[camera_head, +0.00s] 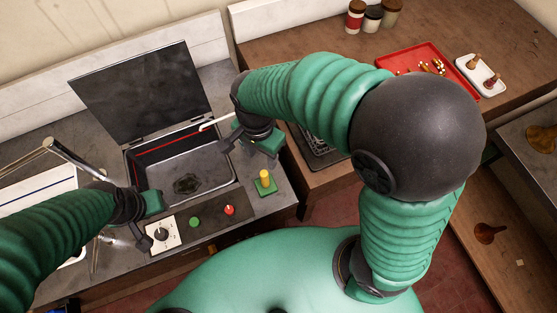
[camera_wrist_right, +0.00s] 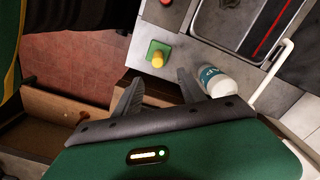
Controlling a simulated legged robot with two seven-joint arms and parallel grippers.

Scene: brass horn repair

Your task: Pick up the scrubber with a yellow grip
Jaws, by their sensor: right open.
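The scrubber (camera_head: 264,182), a green square base with an upright yellow grip, stands on the grey counter right of the basin in the head view. In the right wrist view the scrubber (camera_wrist_right: 158,57) lies just beyond the gap between the fingers. My right gripper (camera_head: 246,146) is above and behind it in the head view, apart from it. In the right wrist view its fingers (camera_wrist_right: 160,80) are spread with nothing between them.
A basin (camera_head: 225,178) with a raised dark lid (camera_head: 140,92) is left of the scrubber. Green (camera_head: 194,222) and red (camera_head: 229,210) buttons sit in front. A white bottle (camera_wrist_right: 222,84) is close to one right finger. A red tray (camera_head: 410,62) is on the wooden bench.

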